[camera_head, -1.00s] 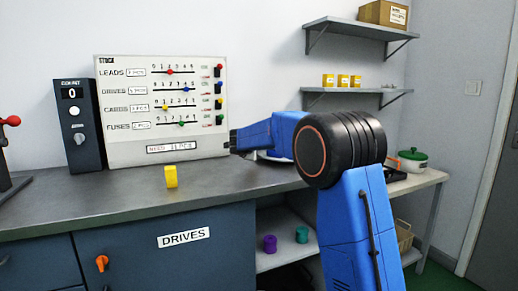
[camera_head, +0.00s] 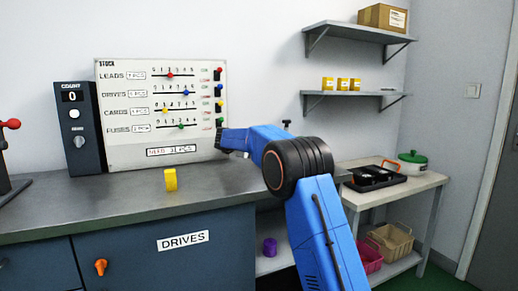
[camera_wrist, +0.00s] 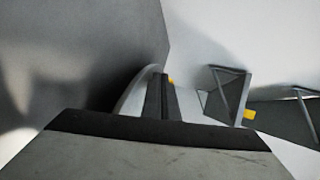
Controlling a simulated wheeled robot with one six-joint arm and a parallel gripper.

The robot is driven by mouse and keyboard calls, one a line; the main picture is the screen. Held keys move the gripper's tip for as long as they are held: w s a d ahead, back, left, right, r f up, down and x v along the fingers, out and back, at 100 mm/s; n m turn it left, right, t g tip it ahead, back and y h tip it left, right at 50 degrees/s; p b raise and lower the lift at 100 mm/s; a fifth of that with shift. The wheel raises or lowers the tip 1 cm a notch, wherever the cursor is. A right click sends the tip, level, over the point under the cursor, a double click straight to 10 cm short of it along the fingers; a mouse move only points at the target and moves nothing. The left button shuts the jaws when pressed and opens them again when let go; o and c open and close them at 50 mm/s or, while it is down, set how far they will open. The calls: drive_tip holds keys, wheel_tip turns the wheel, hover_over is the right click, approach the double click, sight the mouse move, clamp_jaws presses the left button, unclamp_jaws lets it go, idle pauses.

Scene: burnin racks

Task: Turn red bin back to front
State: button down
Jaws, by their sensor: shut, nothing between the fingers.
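A red-pink bin (camera_head: 368,258) sits on the lower shelf of the side table at the right, partly hidden behind my blue arm. Which way its front faces cannot be told. My gripper (camera_head: 220,141) is far from it, up and to the left, beside the right edge of the stock board. It is shut and empty. The wrist view shows dark gripper parts at the bottom and grey surfaces, but no bin.
A tan basket (camera_head: 391,243) stands beside the bin. A yellow block (camera_head: 170,180) stands on the worktop (camera_head: 100,198). A purple cylinder (camera_head: 269,247) sits on the shelf below. Wall shelves (camera_head: 352,93) hang at upper right.

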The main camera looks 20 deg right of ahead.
drive_tip(key=shift+w+d, duration=0.55)
drive_tip(key=shift+w+d, duration=0.1)
idle(0.3)
